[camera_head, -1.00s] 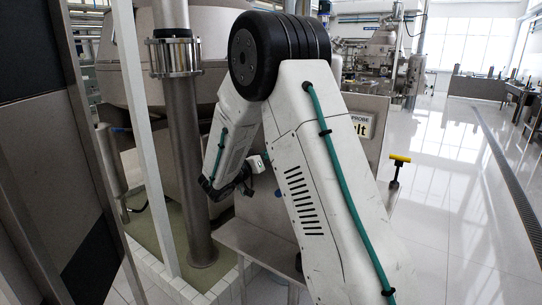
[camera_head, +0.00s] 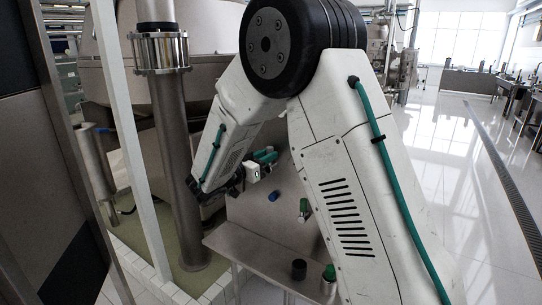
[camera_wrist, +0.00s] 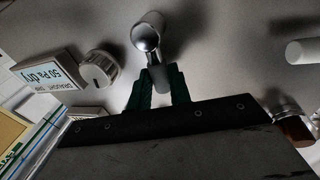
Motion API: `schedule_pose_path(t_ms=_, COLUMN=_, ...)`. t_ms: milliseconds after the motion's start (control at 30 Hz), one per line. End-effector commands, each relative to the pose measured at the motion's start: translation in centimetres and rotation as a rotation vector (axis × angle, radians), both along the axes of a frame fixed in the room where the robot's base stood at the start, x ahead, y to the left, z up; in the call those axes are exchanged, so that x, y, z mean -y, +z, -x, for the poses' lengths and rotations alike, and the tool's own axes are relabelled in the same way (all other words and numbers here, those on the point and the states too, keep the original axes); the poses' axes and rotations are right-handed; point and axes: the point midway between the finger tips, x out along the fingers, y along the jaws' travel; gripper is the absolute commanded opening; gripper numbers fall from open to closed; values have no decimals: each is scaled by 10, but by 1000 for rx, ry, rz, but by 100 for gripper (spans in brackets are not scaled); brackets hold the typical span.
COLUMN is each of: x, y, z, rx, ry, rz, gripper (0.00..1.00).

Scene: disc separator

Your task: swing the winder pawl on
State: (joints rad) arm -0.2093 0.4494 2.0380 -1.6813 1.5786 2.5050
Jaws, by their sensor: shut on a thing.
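In the wrist view, a short metal lever with a shiny rounded end (camera_wrist: 146,38) stands out from a grey panel; I take it as the winder pawl, though no label confirms this. My gripper (camera_wrist: 159,84) has its two dark green fingers on either side of the lever's lower part and is shut on it. The lever's base and pivot are partly hidden. In the head view my gripper (camera_head: 265,156) is at the panel, small and partly hidden by my wrist, and the lever cannot be made out there.
Beside the lever are a ribbed round knob (camera_wrist: 99,68), a draught label plate (camera_wrist: 45,76) and a white cylinder (camera_wrist: 304,51). In the head view a steel column (camera_head: 172,150) and a white post (camera_head: 135,150) stand to the left. A shelf (camera_head: 262,258) juts out below the panel.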

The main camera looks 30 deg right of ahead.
Motion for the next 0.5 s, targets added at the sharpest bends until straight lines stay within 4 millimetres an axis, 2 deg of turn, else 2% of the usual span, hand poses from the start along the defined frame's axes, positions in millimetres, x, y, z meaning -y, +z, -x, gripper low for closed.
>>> schedule_pose_path(t_ms=167, x=-2, y=-2, z=0, rx=-3, ry=3, rz=-1, gripper=0)
schedule_pose_path(t_ms=200, x=-2, y=-2, z=0, rx=-3, ry=3, rz=-1, gripper=22)
schedule_pose_path(t_ms=267, x=-1, y=-1, z=0, rx=-2, ry=2, rz=-2, gripper=39)
schedule_pose_path(t_ms=500, x=3, y=-1, z=1, rx=-1, ry=-3, rz=0, gripper=41)
